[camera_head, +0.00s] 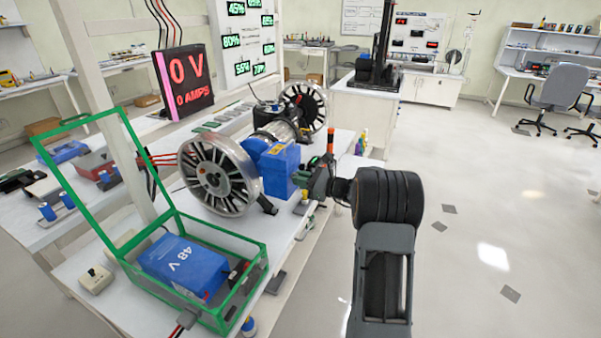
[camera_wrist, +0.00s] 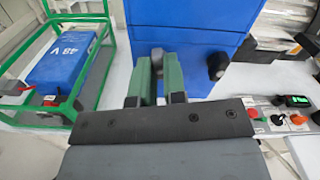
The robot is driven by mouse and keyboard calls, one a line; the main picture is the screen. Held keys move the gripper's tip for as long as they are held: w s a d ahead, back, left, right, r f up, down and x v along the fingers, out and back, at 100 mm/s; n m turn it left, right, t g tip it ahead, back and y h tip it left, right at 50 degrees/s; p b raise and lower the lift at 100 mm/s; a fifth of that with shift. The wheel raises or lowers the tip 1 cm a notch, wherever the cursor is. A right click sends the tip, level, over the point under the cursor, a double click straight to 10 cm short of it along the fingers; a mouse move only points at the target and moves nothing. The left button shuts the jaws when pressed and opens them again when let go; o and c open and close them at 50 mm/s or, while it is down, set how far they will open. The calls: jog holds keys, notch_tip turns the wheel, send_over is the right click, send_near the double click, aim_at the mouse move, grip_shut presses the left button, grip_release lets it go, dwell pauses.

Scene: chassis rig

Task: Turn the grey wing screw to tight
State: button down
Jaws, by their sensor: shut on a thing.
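My gripper (camera_head: 306,178) reaches in from the right to the side of the blue box (camera_head: 280,165) on the wheel rig. In the wrist view its two green fingers (camera_wrist: 159,78) point at the face of the blue box (camera_wrist: 190,20). A small grey piece, seemingly the grey wing screw (camera_wrist: 157,58), shows between the fingertips, and the fingers are shut on it. Most of it is hidden by the fingers, so its angle cannot be told. In the head view my gripper hides the screw. A dark round knob (camera_wrist: 217,66) sticks out just right of the fingers.
A spoked wheel (camera_head: 218,175) stands left of the blue box, with another behind. A green-framed case (camera_head: 232,262) with a blue 48 V battery (camera_head: 185,267) is at front left. A display (camera_head: 187,78) reads 0 V, 0 AMPS.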

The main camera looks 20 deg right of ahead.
jog(key=shift+m+p, duration=0.95)
jog(key=shift+m, duration=0.25)
jog(key=shift+f+m, duration=0.1)
jog(key=shift+m, duration=0.2)
jog(key=c, duration=1.2)
grip_release()
jog(key=b+v, duration=0.1)
jog(key=v, duration=1.3)
jog(key=shift+a+b, duration=0.1)
jog(key=shift+b, duration=0.2)
